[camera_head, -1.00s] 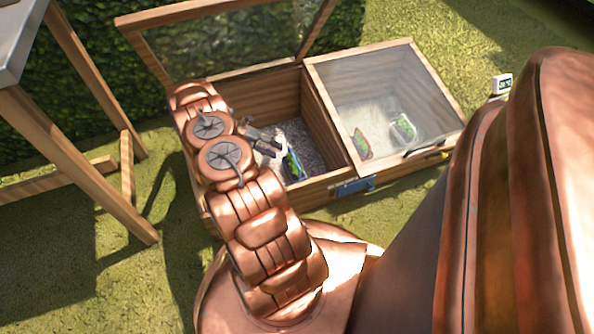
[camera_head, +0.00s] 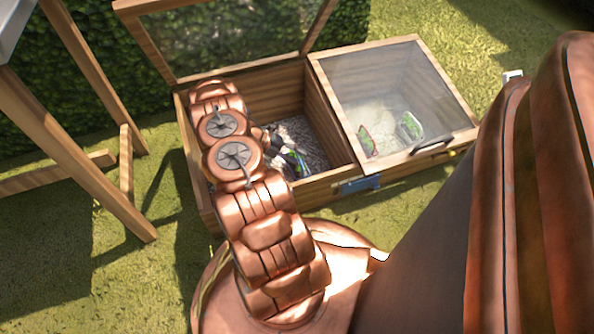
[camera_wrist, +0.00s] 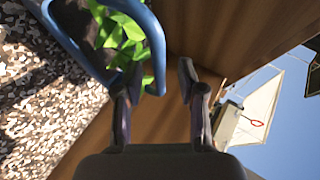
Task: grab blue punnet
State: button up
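The blue punnet (camera_wrist: 150,40) holds green leaves and dark soil. It fills the upper left of the wrist view, with its blue rim close to the left finger. In the head view the punnet (camera_head: 300,163) is small and partly hidden by my gripper (camera_head: 280,143), inside the open left part of the wooden box. In the wrist view my gripper (camera_wrist: 160,95) has its two fingers apart. The rim's near corner lies between or just beyond the fingertips; I cannot tell whether they touch.
The wooden box (camera_head: 230,208) has its left glass lid (camera_head: 235,40) raised. The right glass lid (camera_head: 385,85) is closed over a red punnet (camera_head: 366,141) and a whitish punnet (camera_head: 411,127). Pale gravel (camera_wrist: 40,110) covers the floor. A wooden table leg (camera_head: 80,150) stands at left.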

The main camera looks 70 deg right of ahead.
jog(key=shift+s+d+f, duration=0.1)
jog(key=shift+s+f, duration=0.1)
jog(key=shift+s, duration=0.15)
jog(key=shift+c, duration=0.3)
grip_shut()
